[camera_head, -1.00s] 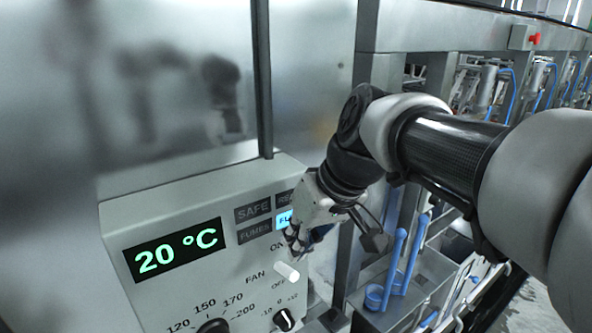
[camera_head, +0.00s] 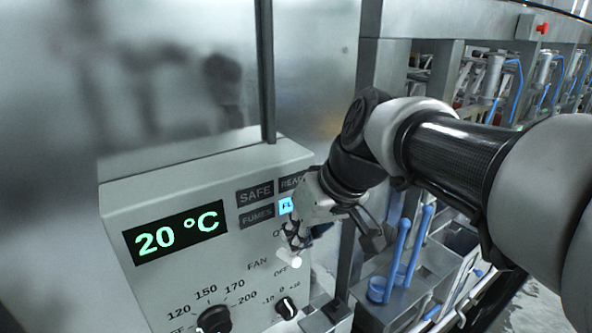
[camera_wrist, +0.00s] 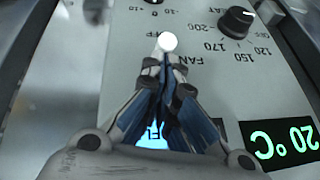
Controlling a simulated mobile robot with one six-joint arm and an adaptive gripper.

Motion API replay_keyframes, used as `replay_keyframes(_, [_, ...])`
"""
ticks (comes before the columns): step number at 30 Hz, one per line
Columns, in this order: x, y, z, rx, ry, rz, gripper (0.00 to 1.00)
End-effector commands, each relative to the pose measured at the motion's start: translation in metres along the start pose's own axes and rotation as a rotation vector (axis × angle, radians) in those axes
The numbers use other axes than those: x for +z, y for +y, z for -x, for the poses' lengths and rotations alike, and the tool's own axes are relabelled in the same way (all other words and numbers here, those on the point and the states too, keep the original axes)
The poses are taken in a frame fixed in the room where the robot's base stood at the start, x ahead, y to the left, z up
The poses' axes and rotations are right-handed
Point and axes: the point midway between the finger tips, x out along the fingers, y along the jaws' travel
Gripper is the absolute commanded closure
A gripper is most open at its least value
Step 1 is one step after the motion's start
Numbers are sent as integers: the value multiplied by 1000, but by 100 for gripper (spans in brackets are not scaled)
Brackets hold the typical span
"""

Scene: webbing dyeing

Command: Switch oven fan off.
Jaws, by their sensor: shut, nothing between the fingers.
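The oven's control panel (camera_head: 200,275) is a pale box with a green "20 °C" display (camera_head: 175,239). The white fan switch (camera_head: 290,259) sticks out between the ON and OFF labels, to the right of the word FAN. In the wrist view its round white end (camera_wrist: 167,42) shows just beyond my fingertips. My gripper (camera_head: 294,245) is shut and empty, with its tips right at the switch on the ON side. I cannot tell whether they touch it. The gripper covers most of the ON label.
A black temperature knob (camera_head: 214,319) and a smaller black knob (camera_head: 286,307) sit below the switch. SAFE, FUMES and other indicator labels are above, one lit blue (camera_head: 286,206). Blue-handled tools (camera_head: 400,262) stand on a metal bench at right.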

Motion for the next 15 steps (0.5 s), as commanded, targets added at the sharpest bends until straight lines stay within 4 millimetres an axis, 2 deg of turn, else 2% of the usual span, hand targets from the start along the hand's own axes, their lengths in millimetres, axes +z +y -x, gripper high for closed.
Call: replay_keyframes(15, [6,2,-2,-8,64,8,100])
